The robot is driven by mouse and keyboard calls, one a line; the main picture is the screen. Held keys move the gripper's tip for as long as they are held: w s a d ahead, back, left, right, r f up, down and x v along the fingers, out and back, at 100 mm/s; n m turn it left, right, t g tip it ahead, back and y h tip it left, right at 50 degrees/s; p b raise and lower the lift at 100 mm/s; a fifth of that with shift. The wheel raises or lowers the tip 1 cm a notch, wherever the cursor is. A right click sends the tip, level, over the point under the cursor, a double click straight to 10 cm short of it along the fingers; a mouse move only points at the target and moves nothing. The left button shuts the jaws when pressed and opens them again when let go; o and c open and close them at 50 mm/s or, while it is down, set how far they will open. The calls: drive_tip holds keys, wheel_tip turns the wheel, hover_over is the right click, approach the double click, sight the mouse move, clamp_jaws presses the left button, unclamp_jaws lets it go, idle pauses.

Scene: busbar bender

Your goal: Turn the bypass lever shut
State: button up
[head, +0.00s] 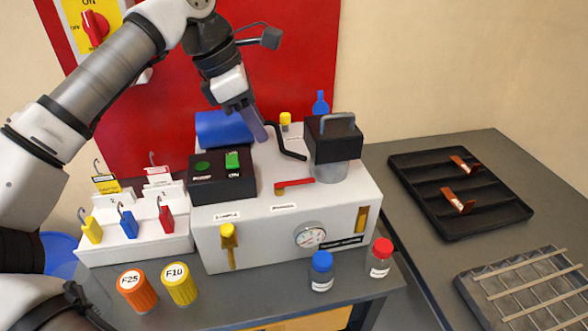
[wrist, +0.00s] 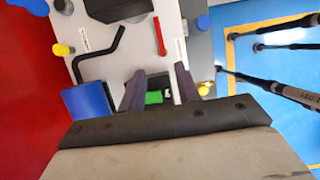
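A red lever (head: 295,183) with a brass pivot lies on the white machine's top, in front of the dark pump block. It also shows in the wrist view (wrist: 159,36), beyond my fingertips. A small label sits near it, too small to read, so I cannot confirm it is the bypass lever. My gripper (head: 261,133) is above the machine, behind and left of the red lever and apart from it. In the wrist view my gripper (wrist: 160,70) has its two fingers spread with nothing held between them. The green switch (wrist: 154,97) shows in the gap below.
A black crank handle (head: 287,143), blue cylinder (head: 222,128) and black switch box (head: 221,177) stand close to my gripper. The dark block with a handle (head: 333,139) rises right of it. A gauge (head: 310,235) and yellow lever (head: 228,236) are on the front.

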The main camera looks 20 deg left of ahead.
sight(293, 181)
drive_tip(key=p+x, duration=0.2)
drive_tip(key=x, duration=1.1)
drive_tip(key=shift+w+d+f, duration=0.1)
drive_tip(key=shift+d+f, duration=0.05)
drive_tip(key=shift+d, duration=0.1)
drive_tip(key=shift+c, duration=0.3)
clamp_jaws()
